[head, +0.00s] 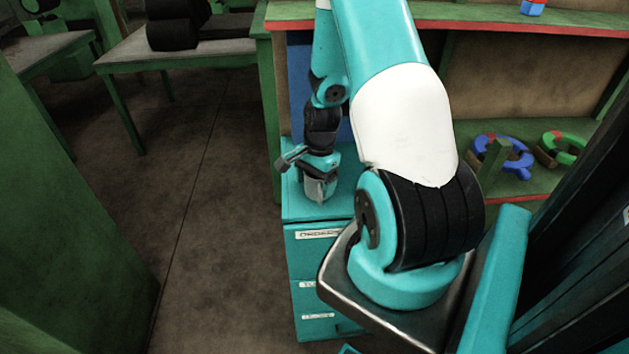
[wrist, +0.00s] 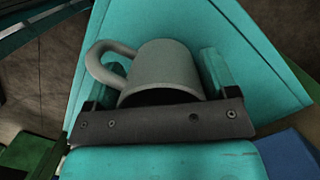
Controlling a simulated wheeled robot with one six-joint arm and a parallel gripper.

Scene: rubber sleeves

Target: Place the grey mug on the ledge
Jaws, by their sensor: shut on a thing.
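The grey mug (wrist: 165,66) sits between the teal fingers of my gripper (wrist: 158,78), its handle sticking out to the left in the wrist view. In the head view my gripper (head: 320,172) is shut on the mug (head: 316,189), which is small and partly covered by the fingers. They are over the top of a teal drawer cabinet (head: 298,206). I cannot tell whether the mug touches that top. Which surface is the ledge is not marked.
A green shelf unit with red edges (head: 500,20) stands behind, holding blue, red and green ring-like parts (head: 515,160) on its lower shelf. A table with black rolls (head: 140,50) is at the back left. The floor (head: 215,180) left of the cabinet is clear.

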